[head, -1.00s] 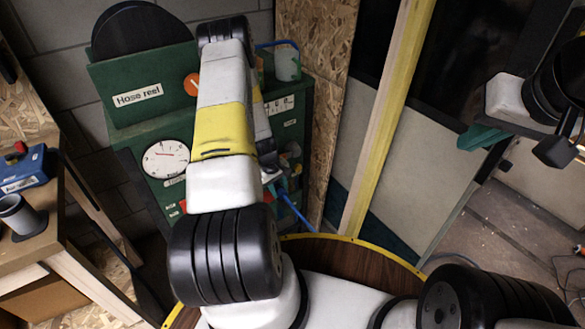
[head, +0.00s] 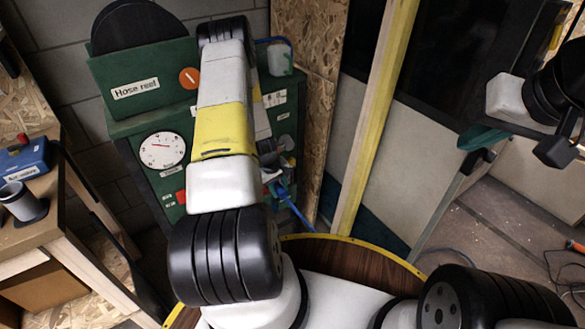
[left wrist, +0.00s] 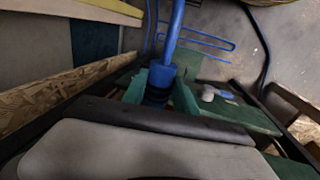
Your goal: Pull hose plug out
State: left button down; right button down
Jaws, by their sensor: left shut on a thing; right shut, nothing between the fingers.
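The blue hose (left wrist: 174,38) ends in a blue plug (left wrist: 161,74) with a dark ribbed part below it. My left gripper (left wrist: 160,92) is shut on the plug, with a teal finger on each side. In the head view the blue hose (head: 293,208) shows beside my left arm, low on the green hose reel cabinet (head: 128,124). My arm hides the left fingertips and most of the plug there. I cannot tell whether the plug sits in a socket. My right gripper (head: 482,138) is shut and empty at the upper right, away from the cabinet.
The cabinet carries a round dial (head: 162,150) and an orange knob (head: 189,78). A bench (head: 40,222) with a blue box (head: 25,160) and a grey cup (head: 20,202) stands at the left. A yellow-edged post (head: 375,120) stands right of the cabinet. Open floor lies at the right.

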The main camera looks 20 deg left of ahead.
pick_arm(q)
jog(key=shift+s+d, duration=0.15)
jog(key=shift+d, duration=0.05)
jog(key=c, duration=1)
grip_release()
jog(key=shift+o, duration=0.2)
jog(key=shift+s+a+r, duration=0.15)
jog(key=shift+s+r, duration=0.05)
jog(key=shift+r, duration=1.05)
jog(key=shift+s+a+r, duration=0.15)
jog(key=shift+s+r, duration=0.05)
jog(key=shift+r, duration=1.1)
jog(key=shift+s+a+r, duration=0.15)
jog(key=shift+s+r, duration=0.05)
jog(key=shift+r, duration=1.05)
